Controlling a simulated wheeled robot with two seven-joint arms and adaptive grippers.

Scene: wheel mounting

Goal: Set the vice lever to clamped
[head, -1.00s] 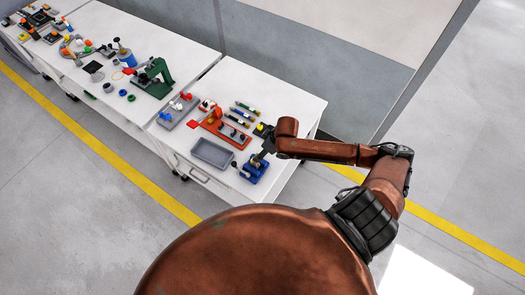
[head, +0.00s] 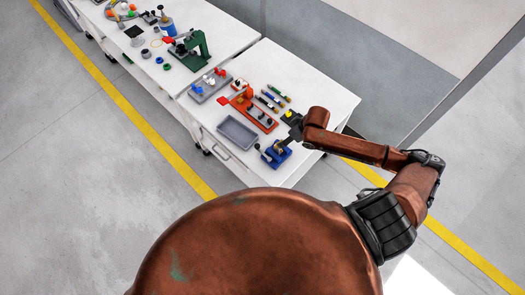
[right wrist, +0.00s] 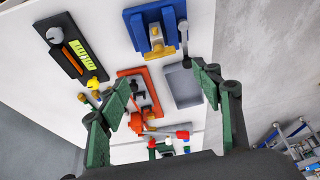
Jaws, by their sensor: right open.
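The blue vice (head: 279,158) sits at the front right part of the white table, and its blue base also shows at the top of the right wrist view (right wrist: 137,27). A lever with a dark knob (head: 265,156) stands at the vice's left side; a pale lever-like rod (right wrist: 184,33) shows beside the vice in the wrist view. My right gripper (right wrist: 160,87) is open and empty, with its green-padded fingers spread wide. In the head view it is near the vice, which it partly hides. I cannot tell whether the lever is clamped. My left gripper is not in view.
A grey tray (head: 238,131) stands left of the vice. An orange fixture (head: 254,114), several pens (head: 271,101) and a dark plate with a yellow part (head: 291,117) lie behind. A green press (head: 192,50) stands on the neighbouring table.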

